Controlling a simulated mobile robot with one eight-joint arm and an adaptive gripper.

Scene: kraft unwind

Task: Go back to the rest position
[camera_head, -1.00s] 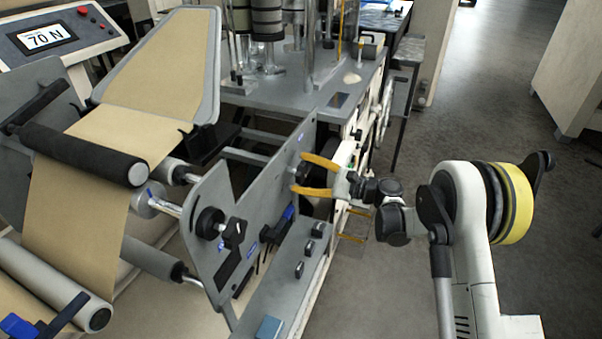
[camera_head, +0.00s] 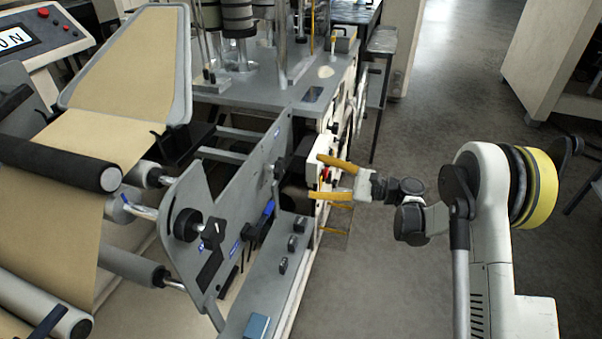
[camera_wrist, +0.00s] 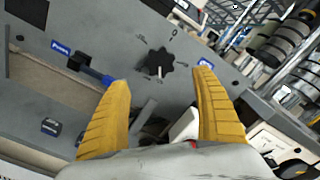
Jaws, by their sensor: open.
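My gripper (camera_head: 318,178) has two yellow fingers and is open and empty. In the head view it is beside the right side of the grey machine frame (camera_head: 243,165), with its fingers pointing left toward it. In the wrist view my gripper (camera_wrist: 165,105) shows its fingers spread apart. A black star-shaped knob (camera_wrist: 160,64) on the grey panel lies beyond the fingertips, apart from them. A blue-and-black lever (camera_wrist: 97,69) is to the left of the knob.
A brown kraft paper web (camera_head: 130,75) runs over rollers at the left. A display console (camera_head: 35,40) stands at the upper left. A grey ledge with several small knobs (camera_head: 292,243) is below my gripper. Open floor (camera_head: 420,110) lies to the right.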

